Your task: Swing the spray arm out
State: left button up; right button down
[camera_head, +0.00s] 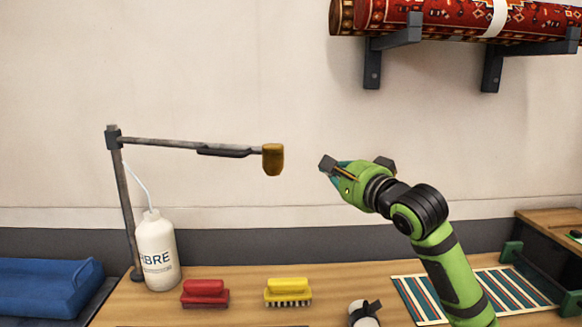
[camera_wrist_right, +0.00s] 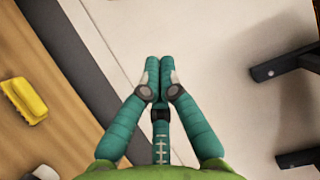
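The spray arm (camera_head: 170,144) is a thin grey bar on an upright post (camera_head: 124,200). It reaches right from the post's top, roughly level, above the bench. A dark grip (camera_head: 223,152) sits under its outer half, and a brown-yellow nozzle head (camera_head: 273,160) hangs at its end. My right gripper (camera_head: 328,170) is raised to the right of the nozzle head, apart from it. In the right wrist view its teal fingers (camera_wrist_right: 160,66) are together with nothing visible between them. The spray arm is not seen in that view. My left gripper is not in view.
A white bottle (camera_head: 156,255) with a thin hose stands by the post. A red brush (camera_head: 205,293) and a yellow brush (camera_head: 288,292) lie on the bench (camera_head: 240,275). A striped mat (camera_head: 405,290) lies right. Brackets (camera_head: 373,65) hold rolled rugs (camera_head: 440,18) above.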

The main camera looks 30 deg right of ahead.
pick_arm(q)
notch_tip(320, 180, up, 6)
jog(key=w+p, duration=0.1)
jog(key=p, duration=0.5)
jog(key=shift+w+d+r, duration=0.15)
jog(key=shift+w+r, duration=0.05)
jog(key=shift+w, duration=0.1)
pick_arm(e)
jog(key=w+a, duration=0.3)
jog(key=w, duration=0.6)
jog(key=shift+d, duration=0.1)
jog(key=shift+f, duration=0.1)
